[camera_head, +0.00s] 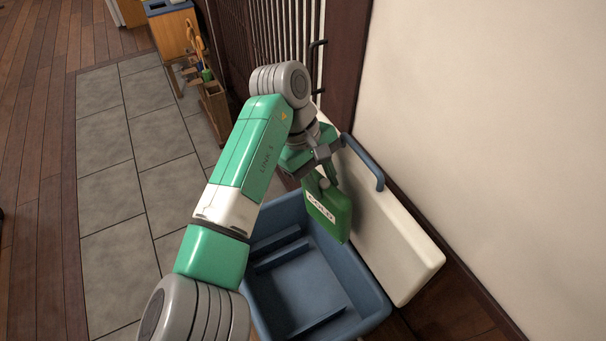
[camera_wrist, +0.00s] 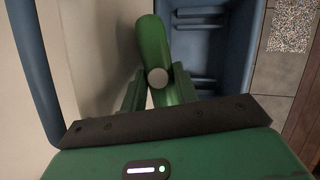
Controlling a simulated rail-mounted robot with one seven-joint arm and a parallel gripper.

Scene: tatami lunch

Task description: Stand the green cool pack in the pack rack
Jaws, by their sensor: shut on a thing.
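The green cool pack (camera_head: 338,216) has a white label reading COLD and a pale round cap. My gripper (camera_head: 322,178) is shut on its cap end, and the pack hangs below the fingers, slightly tilted. It appears over the right far side of an open blue box (camera_head: 303,287). In the wrist view the pack (camera_wrist: 151,45) shows edge-on between the two fingers (camera_wrist: 157,80), beside the blue box (camera_wrist: 237,52). Raised blue bars (camera_head: 280,248) cross the box floor; I cannot tell for certain whether they are the pack rack. The box's far corner is partly hidden by my arm.
A white lid-like panel (camera_head: 390,240) with a blue handle (camera_head: 363,162) stands right of the box, close to the pack, along a cream wall (camera_head: 480,130). The box floor looks empty apart from the bars. Tiled floor (camera_head: 110,235) lies clear at left. A wooden rack (camera_head: 213,108) stands behind.

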